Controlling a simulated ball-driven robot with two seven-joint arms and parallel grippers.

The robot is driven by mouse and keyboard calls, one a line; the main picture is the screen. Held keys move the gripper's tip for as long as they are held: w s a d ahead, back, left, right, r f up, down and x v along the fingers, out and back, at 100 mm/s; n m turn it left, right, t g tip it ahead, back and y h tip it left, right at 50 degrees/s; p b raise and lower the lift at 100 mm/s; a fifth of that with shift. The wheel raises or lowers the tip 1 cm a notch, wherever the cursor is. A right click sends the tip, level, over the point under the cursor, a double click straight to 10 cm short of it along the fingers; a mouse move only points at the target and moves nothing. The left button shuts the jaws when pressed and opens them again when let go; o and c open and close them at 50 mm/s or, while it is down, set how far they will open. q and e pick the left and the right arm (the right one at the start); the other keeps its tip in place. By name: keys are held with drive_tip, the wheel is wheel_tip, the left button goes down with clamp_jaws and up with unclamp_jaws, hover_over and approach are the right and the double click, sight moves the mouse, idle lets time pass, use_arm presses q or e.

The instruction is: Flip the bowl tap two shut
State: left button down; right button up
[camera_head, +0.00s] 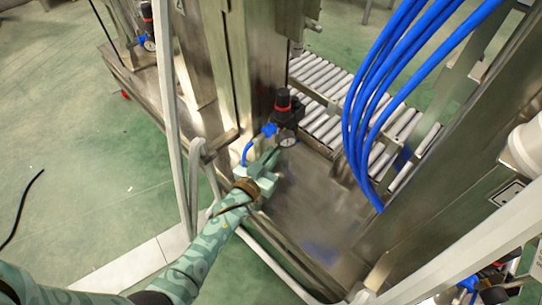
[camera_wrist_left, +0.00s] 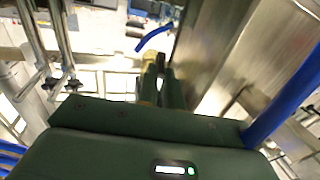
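My left gripper (camera_head: 270,164) reaches in from the lower left of the head view, on a green patterned arm. Its fingers point up and right, close below a black air regulator (camera_head: 286,110) with a red ring and a round gauge. In the left wrist view my left gripper's fingers (camera_wrist_left: 161,88) stand close together; whether they touch or hold anything is unclear. A blue hose (camera_wrist_left: 153,38) lies just beyond their tips. I cannot make out a part that is clearly bowl tap two. My right gripper is not in view.
Several blue hoses (camera_head: 372,90) hang at the upper right of the head view. A roller conveyor (camera_head: 322,78) lies behind the regulator. A steel column (camera_head: 253,60) stands left of it, above a metal deck (camera_head: 310,205). Green floor (camera_head: 90,180) is open at left.

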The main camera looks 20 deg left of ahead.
use_arm(q)
drive_tip(key=shift+w+a+m+g+h+p, duration=0.1)
drive_tip(key=shift+a+m+g+h+p, duration=0.2)
drive_tip(key=shift+m+h, duration=0.65)
drive_tip(key=shift+w+a+m+g+h+p, duration=0.15)
drive_tip(key=shift+a+m+g+h, duration=0.3)
drive_tip(key=shift+h, duration=0.9)
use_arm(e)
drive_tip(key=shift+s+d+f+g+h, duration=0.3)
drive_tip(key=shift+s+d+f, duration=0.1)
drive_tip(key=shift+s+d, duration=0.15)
use_arm(q)
drive_tip(key=c, duration=1.5)
unclamp_jaws()
drive_tip(key=shift+s, duration=0.1)
drive_tip(key=shift+c, duration=0.2)
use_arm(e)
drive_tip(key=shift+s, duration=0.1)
